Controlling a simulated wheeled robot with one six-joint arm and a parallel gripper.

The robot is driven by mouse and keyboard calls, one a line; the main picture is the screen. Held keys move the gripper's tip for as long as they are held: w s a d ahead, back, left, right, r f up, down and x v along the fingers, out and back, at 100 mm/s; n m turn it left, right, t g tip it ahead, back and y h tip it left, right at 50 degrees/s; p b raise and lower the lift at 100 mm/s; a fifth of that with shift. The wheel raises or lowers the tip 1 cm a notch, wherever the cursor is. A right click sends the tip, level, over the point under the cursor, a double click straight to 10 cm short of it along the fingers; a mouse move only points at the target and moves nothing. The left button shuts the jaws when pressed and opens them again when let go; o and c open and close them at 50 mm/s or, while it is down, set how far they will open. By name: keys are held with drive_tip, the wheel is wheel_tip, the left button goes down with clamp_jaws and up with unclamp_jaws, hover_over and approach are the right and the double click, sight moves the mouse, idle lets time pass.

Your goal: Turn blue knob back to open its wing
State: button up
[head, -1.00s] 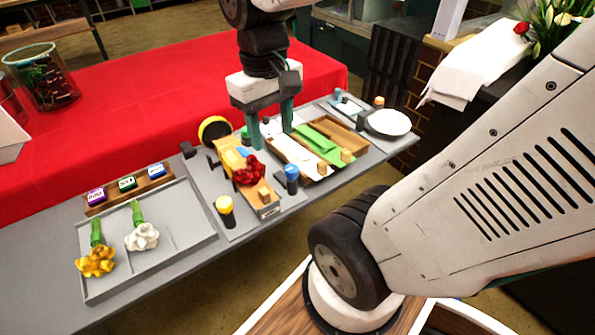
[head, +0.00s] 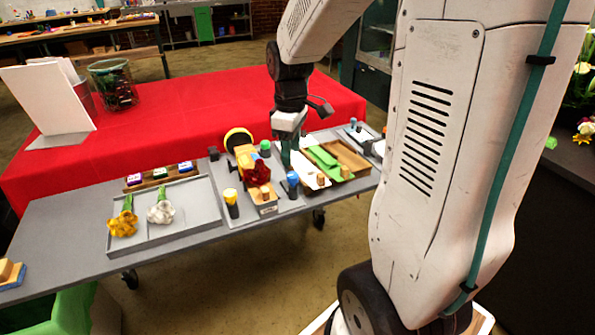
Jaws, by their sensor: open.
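The blue knob (head: 292,179) stands upright on a dark post at the front of the grey station, right of the wooden cradle (head: 265,206). Red flowers (head: 256,173) lie in the cradle. A matching yellow knob (head: 231,197) stands on the cradle's left side. A blue wing is not clearly visible. My gripper (head: 285,156) is open and empty, pointing down behind the blue knob, near the white paper. It appears apart from the knob; its fingertips are hard to make out.
Green sheets (head: 327,161) and white paper (head: 306,169) lie in wooden trays to the right. A grey tray (head: 187,228) with yellow and white flowers is at left. A green-capped post (head: 265,147) stands behind. The red-covered table (head: 180,128) lies beyond.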

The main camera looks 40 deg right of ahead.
sight(294, 175)
drive_tip(key=f, duration=0.7)
drive_tip(key=shift+s+d, duration=0.15)
drive_tip(key=shift+d, duration=0.1)
